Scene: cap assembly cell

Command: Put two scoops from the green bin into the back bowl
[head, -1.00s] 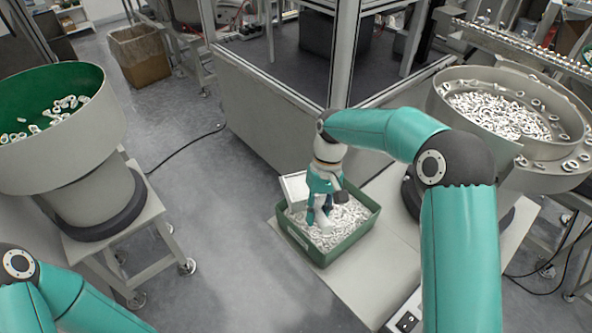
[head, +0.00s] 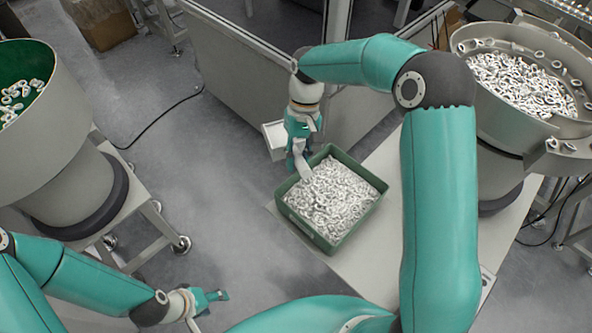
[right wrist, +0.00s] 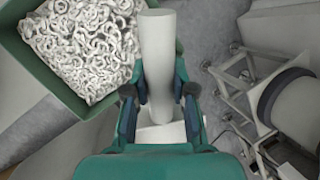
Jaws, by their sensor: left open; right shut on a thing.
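The green bin (head: 333,237), full of white ring-like parts, sits on a pale platform in the middle of the head view; its corner also shows in the right wrist view (right wrist: 45,60). My right gripper (head: 299,150) is shut on the scoop's white handle (right wrist: 157,60), just off the bin's back left side. A white box-like piece (head: 273,139) beside the gripper looks like the scoop's pan; its contents are unclear. One bowl (head: 510,115) with white parts stands at the back right, another (head: 50,125), green inside, at the left. My left gripper (head: 218,296) is open and empty at bottom left.
A grey machine cabinet (head: 235,85) stands behind the bin. A cable (head: 165,115) lies on the floor. Stands with legs hold the bowls. A brown carton (head: 102,22) is at the far left. The floor between the left stand and the bin is clear.

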